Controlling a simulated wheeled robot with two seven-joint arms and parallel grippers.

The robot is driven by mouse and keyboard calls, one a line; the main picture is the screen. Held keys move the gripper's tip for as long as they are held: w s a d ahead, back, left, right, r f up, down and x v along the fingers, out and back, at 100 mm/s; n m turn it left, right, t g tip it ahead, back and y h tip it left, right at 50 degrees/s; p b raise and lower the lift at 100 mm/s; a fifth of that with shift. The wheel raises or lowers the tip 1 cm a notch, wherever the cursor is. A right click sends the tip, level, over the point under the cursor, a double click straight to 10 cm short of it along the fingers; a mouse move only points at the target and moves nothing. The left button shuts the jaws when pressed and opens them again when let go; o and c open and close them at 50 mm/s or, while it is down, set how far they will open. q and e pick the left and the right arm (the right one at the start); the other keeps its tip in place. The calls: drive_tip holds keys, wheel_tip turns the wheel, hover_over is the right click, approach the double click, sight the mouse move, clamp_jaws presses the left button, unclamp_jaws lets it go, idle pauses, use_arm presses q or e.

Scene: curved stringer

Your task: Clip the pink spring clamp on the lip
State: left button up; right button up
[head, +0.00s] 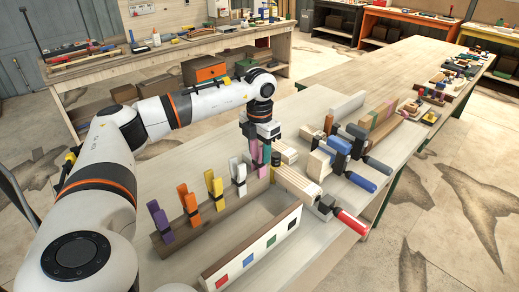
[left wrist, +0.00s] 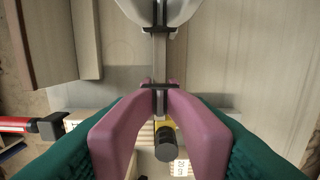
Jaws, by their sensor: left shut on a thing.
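My left gripper (head: 264,150) points down over the workbench, with its teal fingers shut on the pink spring clamp (head: 254,150). In the left wrist view, the pink clamp (left wrist: 118,142) shows two pink handles between the teal fingers (left wrist: 252,152). The clamp is beside the stacked pale strips (head: 298,184) in the head view. Whether its jaws touch anything is hidden, and I cannot single out the lip. My right gripper is not in view.
Purple (head: 160,220), orange (head: 188,198), yellow (head: 214,188) and white (head: 238,175) clamps stand along a dark wooden rail, left of my gripper. A red-handled clamp (head: 350,221) and blue-handled clamps (head: 361,181) are at right.

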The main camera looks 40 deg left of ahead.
use_arm(q)
drive_tip(key=shift+f, duration=0.1)
drive_tip(key=shift+f+b, duration=0.3)
drive_tip(key=shift+f, duration=0.15)
drive_tip(key=shift+f, duration=0.15)
drive_tip(key=shift+f+b, duration=0.3)
drive_tip(key=shift+f, duration=0.1)
drive_tip(key=o, duration=1.2)
drive_tip(key=shift+o, duration=0.2)
